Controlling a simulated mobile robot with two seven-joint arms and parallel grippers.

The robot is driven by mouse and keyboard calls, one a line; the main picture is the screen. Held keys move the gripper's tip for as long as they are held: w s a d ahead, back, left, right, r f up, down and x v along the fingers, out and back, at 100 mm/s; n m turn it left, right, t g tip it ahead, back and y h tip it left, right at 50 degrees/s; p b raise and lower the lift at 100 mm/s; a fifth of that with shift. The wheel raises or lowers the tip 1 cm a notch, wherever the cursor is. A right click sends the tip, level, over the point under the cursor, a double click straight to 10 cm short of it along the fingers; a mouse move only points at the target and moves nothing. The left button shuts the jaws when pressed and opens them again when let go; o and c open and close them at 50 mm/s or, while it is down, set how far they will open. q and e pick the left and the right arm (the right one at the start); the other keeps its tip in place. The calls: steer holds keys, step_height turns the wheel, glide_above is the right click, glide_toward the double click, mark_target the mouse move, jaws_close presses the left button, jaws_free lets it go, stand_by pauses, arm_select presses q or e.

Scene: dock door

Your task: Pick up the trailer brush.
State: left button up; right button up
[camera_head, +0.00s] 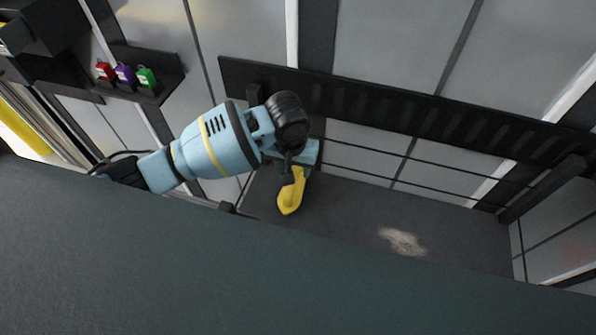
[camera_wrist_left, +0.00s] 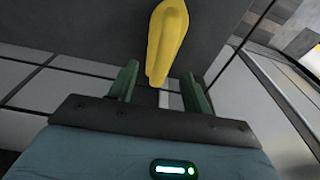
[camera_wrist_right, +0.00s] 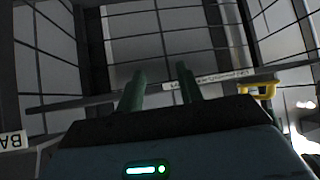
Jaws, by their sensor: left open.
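The trailer brush seems to be the yellow elongated piece (camera_head: 290,193) just beyond my left gripper; only its smooth yellow body shows and I see no bristles. In the left wrist view the yellow piece (camera_wrist_left: 167,40) lies ahead of the fingers, its near end close to the gap between them. My left gripper (camera_wrist_left: 160,85) is open, with one green finger on each side of that gap, and I cannot see any contact. My right gripper (camera_wrist_right: 161,84) has its two fingers apart with nothing between them. It does not show in the head view.
A dark slotted rail (camera_head: 400,107) runs along the panelled wall. A shelf (camera_head: 150,91) at upper left bears red, purple and green containers. A pale patch (camera_head: 403,241) lies on the dark floor. A wide dark surface (camera_head: 250,285) fills the foreground.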

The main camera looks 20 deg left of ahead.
arm_select(q)
steer(key=shift+s+f, duration=0.15)
steer(key=shift+s, duration=0.05)
steer(key=shift+f, duration=0.85)
steer(key=shift+w+a+f, duration=0.1)
steer(key=shift+w+f, duration=0.15)
steer(key=shift+f, duration=0.2)
steer(key=f, duration=0.2)
steer(key=w+f, duration=0.1)
steer(key=f, duration=0.1)
steer(key=shift+a+f+b, duration=0.2)
steer(key=shift+f+b, duration=0.15)
steer(key=shift+b, duration=0.05)
arm_select(e)
steer(key=shift+s+f+g, duration=0.3)
steer(key=shift+s+f, duration=0.35)
steer(key=shift+s, duration=0.35)
steer(key=shift+a, duration=0.1)
arm_select(q)
jaws_close()
